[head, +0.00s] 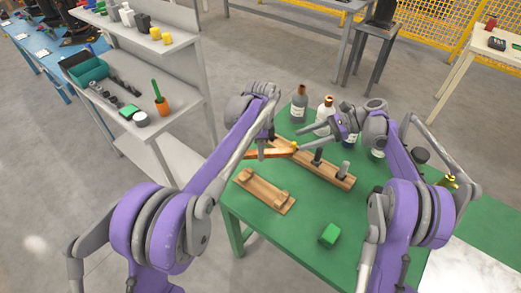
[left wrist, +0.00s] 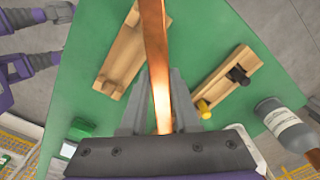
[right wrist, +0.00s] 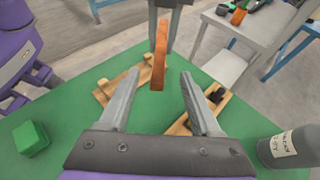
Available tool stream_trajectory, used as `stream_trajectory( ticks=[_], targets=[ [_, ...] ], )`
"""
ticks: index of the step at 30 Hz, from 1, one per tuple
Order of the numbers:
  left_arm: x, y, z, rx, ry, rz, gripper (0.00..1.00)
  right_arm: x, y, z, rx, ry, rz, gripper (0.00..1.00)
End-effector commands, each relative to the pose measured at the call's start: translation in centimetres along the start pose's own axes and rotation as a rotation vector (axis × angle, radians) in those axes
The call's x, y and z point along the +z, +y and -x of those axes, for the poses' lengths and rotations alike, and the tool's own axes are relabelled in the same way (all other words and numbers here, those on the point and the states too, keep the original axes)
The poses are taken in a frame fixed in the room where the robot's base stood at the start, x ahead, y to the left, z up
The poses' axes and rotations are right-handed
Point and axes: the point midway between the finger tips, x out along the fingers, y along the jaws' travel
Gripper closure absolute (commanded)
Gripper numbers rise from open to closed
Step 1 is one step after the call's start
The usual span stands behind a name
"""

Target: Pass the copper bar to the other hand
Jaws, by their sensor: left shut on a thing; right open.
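The copper bar (head: 270,154) is held level above the green table by my left gripper (head: 261,150). In the left wrist view the bar (left wrist: 156,50) runs lengthwise between the closed left fingers. My right gripper (head: 303,147) is open and empty, close to the bar's right end in the head view. In the right wrist view the bar's free end (right wrist: 159,70) appears between the two spread fingertips of my right gripper (right wrist: 161,77), with a gap on each side. I cannot tell how deep it sits between them.
On the green table (head: 285,232) are a small wooden rack (head: 264,191), a longer wooden block with pegs (head: 330,176), a green block (head: 329,235) and bottles (head: 299,105) at the back. A grey shelf (head: 165,125) stands to the left. The table's front left is clear.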

Motion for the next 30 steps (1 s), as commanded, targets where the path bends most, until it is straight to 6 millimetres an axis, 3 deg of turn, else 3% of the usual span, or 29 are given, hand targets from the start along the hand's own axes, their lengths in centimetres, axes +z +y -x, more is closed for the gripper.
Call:
stream_trajectory(
  ticks=[5,11,20,30],
  targets=[
    [0.0,0.0,0.0,0.0,0.0,0.0,1.0,0.6,0.5,0.4,-0.006,0.031,0.027,0.35],
    [0.0,0.0,0.0,0.0,0.0,0.0,1.0,2.5,3.7,-0.8,-0.03,0.202,0.18,0.35],
    [0.0,0.0,0.0,0.0,0.0,0.0,1.0,3.1,12.9,-2.1,0.016,0.587,0.571,0.35],
    [0.0,0.0,0.0,0.0,0.0,0.0,1.0,-0.3,24.6,-1.7,0.233,1.01,1.078,0.35]
  ],
)
